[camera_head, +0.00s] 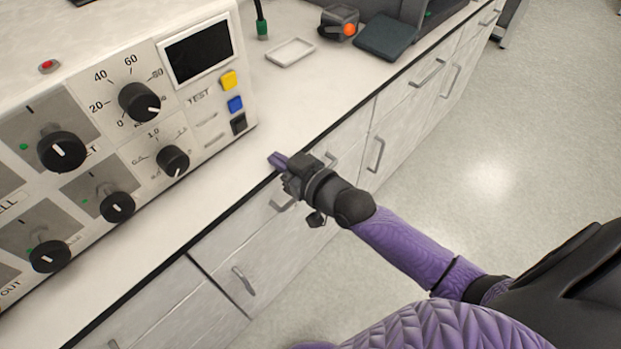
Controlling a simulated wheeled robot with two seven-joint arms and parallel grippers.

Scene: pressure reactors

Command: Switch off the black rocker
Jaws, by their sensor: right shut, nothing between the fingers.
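The black rocker (239,124) is the lowest of three coloured switches at the right end of the control panel (190,128). Above it are a blue rocker (235,104) and a yellow one (228,81). Whether the black rocker is on or off is too small to tell. My right gripper (277,160) is shut and empty. It is over the counter's front edge, to the right of and lower in the picture than the black rocker, apart from it. My left gripper is not in view.
Several black knobs (139,102) and a dark screen (195,49) are on the panel. A shallow white tray (290,52) and a dark device with an orange button (349,29) stand farther back on the counter (290,98). The counter between gripper and panel is clear.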

